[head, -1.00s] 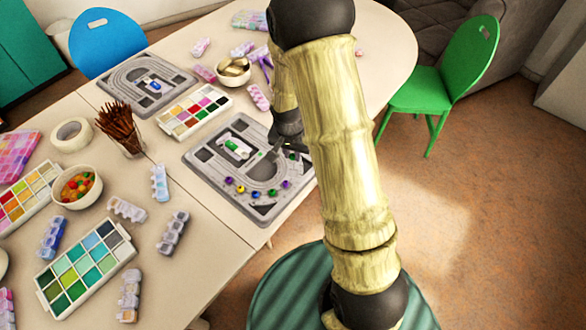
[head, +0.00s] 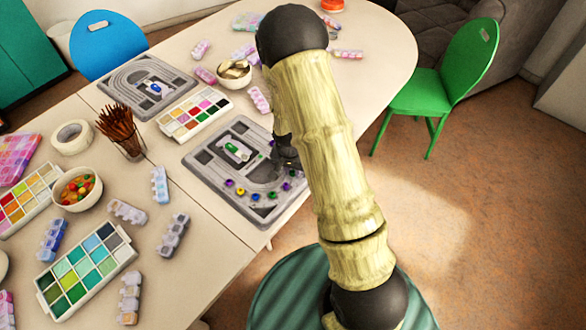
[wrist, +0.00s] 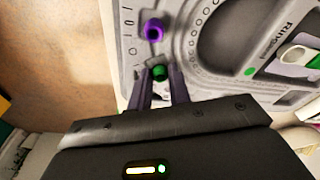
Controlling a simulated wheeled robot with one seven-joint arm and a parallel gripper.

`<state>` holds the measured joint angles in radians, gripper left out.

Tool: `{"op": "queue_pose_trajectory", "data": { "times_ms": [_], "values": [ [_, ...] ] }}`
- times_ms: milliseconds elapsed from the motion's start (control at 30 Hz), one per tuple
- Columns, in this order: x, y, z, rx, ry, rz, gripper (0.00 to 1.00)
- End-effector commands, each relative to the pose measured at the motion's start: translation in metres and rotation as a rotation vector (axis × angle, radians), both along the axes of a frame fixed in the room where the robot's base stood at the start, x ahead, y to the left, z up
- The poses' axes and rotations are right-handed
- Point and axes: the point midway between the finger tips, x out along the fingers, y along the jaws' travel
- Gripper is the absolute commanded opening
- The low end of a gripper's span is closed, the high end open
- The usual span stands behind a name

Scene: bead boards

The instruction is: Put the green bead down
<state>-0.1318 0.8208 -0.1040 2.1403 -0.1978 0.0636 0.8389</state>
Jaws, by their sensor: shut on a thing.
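My gripper (wrist: 161,74) is shut on a green bead (wrist: 161,70), which shows between the two fingertips in the wrist view. The bead is over or at the edge strip of the grey bead board (wrist: 128,30); I cannot tell if it touches. A purple bead (wrist: 153,30) sits on the board just beyond the fingertips. In the head view my gripper (head: 286,158) is low over the right part of the board (head: 215,185), partly hidden by my arm. A row of coloured beads lies along the board's front, including another green bead (head: 270,196).
A green-and-white piece (head: 237,151) lies on the board. A paint palette (head: 196,113), a cup of brushes (head: 124,135) and a second board (head: 125,80) stand to the left.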

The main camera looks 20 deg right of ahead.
Motion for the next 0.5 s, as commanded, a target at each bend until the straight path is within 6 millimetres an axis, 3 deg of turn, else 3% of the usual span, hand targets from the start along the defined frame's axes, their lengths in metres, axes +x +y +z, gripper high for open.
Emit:
{"op": "queue_pose_trajectory", "data": {
  "times_ms": [467, 500],
  "values": [
    [0.0, -0.0001, -0.0079, 0.0, 0.0, -0.001, 0.0],
    [0.0, -0.0001, -0.0075, 0.0, 0.0, -0.001, 0.23]
  ]
}}
